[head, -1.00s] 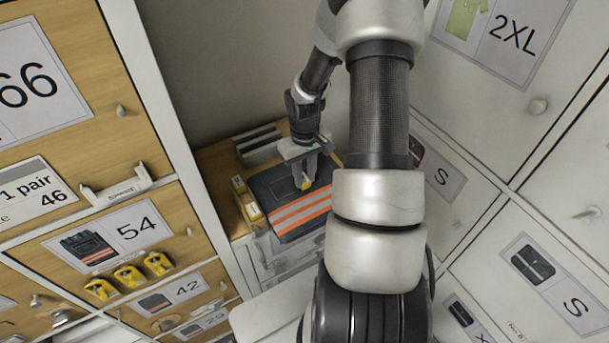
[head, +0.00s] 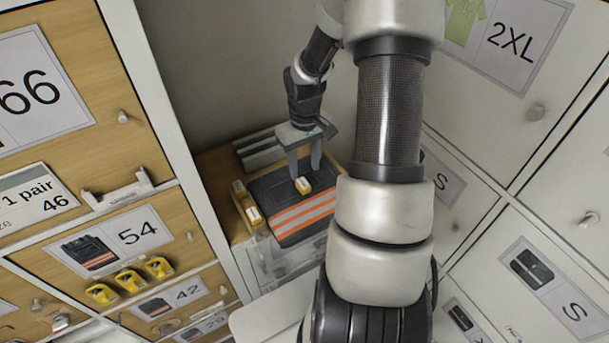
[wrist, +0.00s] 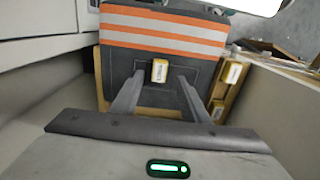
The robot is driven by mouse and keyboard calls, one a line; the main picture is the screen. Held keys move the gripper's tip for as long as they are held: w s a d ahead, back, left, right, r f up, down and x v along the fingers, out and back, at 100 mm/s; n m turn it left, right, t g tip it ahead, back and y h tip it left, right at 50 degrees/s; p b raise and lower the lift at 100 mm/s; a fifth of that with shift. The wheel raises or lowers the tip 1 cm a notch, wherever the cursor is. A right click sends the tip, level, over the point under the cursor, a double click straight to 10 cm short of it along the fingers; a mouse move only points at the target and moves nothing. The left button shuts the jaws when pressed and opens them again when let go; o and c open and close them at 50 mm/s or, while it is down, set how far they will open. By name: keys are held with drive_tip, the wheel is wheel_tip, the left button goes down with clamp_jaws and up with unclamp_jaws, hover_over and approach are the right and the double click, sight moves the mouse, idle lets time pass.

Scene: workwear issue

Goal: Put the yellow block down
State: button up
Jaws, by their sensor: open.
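The yellow block (head: 303,185), with a white label on top, lies on a dark folded garment (head: 270,190) with orange and silver stripes. It also shows in the wrist view (wrist: 159,70), just beyond my fingertips. My gripper (head: 305,174) is open and empty above the block, its two fingers apart. In the wrist view the fingers (wrist: 156,82) point toward the block, and a gap shows between them and it.
More yellow labelled blocks (head: 246,205) stand in a row left of the garment on the wooden surface. Drawer fronts (head: 120,235) with knobs and yellow handles rise at left. White locker doors (head: 540,260) stand at right.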

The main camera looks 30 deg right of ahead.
wheel_tip(320, 180, up, 6)
drive_tip(key=shift+f, duration=0.15)
